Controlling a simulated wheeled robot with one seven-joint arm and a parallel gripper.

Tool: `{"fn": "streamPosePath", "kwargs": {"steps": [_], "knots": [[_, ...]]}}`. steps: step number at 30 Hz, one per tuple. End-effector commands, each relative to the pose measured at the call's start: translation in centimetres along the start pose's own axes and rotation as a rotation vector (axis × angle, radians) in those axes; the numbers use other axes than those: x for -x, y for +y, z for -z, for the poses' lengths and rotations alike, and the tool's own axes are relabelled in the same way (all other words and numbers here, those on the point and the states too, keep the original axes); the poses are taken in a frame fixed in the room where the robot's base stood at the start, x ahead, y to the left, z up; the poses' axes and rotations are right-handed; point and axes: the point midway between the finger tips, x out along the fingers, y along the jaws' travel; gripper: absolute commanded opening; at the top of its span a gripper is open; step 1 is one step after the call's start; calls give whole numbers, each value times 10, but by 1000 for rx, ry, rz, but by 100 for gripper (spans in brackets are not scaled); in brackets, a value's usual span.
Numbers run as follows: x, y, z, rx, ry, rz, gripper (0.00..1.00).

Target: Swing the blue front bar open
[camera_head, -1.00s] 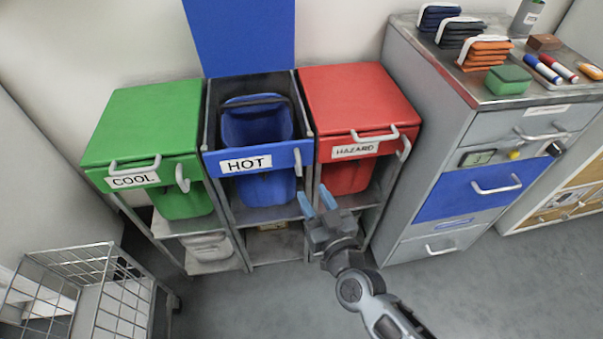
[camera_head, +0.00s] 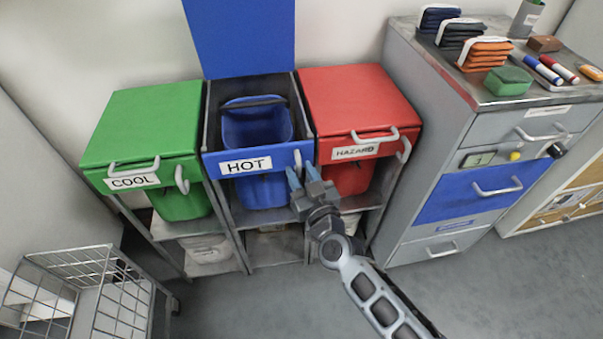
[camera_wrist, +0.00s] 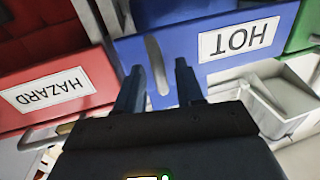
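The blue front bar (camera_head: 215,166), labelled HOT, spans the front of the middle bin stand, and its blue lid stands raised. A pale vertical handle (camera_head: 297,162) sits at the bar's right end; it also shows in the wrist view (camera_wrist: 157,64). My gripper (camera_head: 302,177) is just below and in front of that handle. In the wrist view my gripper (camera_wrist: 160,80) has its two fingers apart, with a gap between them. The bar looks closed across the front.
The green COOL bin (camera_head: 150,120) stands left and the red HAZARD bin (camera_head: 360,100) right, close beside the blue one. A grey cabinet (camera_head: 420,130) is further right. A wire cart (camera_head: 90,295) is at lower left. Floor in front is clear.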

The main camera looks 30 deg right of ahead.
Motion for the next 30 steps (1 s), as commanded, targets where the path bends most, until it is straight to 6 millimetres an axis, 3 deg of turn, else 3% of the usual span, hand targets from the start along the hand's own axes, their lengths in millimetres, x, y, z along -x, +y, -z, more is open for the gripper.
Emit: {"fn": "streamPosePath", "kwargs": {"steps": [11,30], "knots": [[0,0,0,0,0,0,1],[3,-1,2,-2,-1,-12,0]]}}
